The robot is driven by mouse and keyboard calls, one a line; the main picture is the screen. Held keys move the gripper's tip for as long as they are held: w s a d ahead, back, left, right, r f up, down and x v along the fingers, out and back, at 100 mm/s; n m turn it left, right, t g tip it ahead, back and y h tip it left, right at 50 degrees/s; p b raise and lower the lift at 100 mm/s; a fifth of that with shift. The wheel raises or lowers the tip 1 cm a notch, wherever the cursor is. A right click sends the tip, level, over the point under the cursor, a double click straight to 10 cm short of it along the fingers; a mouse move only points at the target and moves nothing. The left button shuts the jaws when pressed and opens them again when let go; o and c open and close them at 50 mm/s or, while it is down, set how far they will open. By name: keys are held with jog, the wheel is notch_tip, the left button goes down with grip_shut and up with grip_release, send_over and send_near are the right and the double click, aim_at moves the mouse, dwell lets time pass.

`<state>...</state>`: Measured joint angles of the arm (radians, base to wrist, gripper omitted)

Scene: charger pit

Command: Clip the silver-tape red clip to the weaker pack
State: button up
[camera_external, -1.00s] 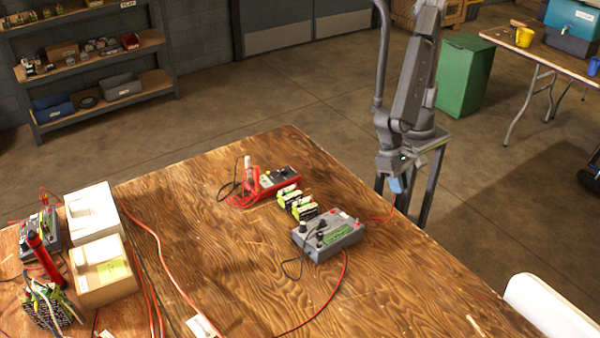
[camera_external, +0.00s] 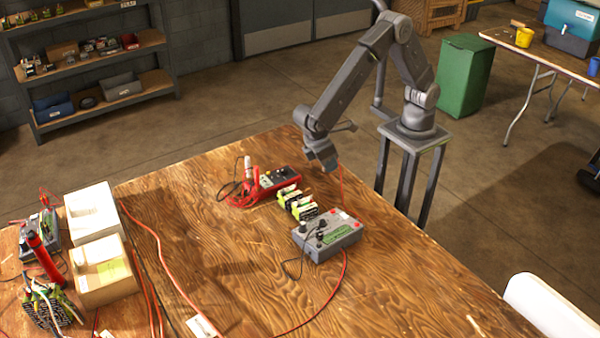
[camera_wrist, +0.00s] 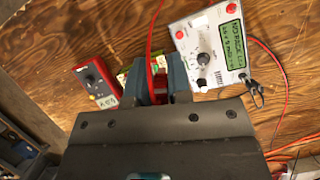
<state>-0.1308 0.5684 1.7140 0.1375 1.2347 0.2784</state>
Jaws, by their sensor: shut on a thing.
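My gripper (camera_external: 325,160) is above the back of the table, behind the packs. In the wrist view my gripper (camera_wrist: 157,85) is shut on a red clip (camera_wrist: 158,82), with a red lead running up from it; no silver tape can be made out. The green-and-black packs (camera_external: 297,203) stand close together between the red meter and the grey charger. In the wrist view a pack (camera_wrist: 124,78) is mostly hidden behind the fingers. Which pack is weaker cannot be told.
The grey charger (camera_external: 328,240) has a black lead and a red lead; its green display (camera_wrist: 232,45) begins "NO PACK". A red meter (camera_external: 275,182) with probes stands left of the packs. White boxes (camera_external: 92,210) and tools are at the far left.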

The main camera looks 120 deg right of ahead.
jog(key=w+d+f+n+h, duration=0.1)
jog(key=w+d+f+n, duration=0.1)
jog(key=d+f, duration=0.1)
jog(key=shift+d+f+n, duration=0.4)
jog(key=shift+f, duration=0.4)
jog(key=shift+f, duration=0.15)
jog(key=shift+w+f, duration=0.1)
jog(key=shift+f, duration=3.25)
jog(key=shift+f, duration=0.25)
jog(key=o, duration=0.8)
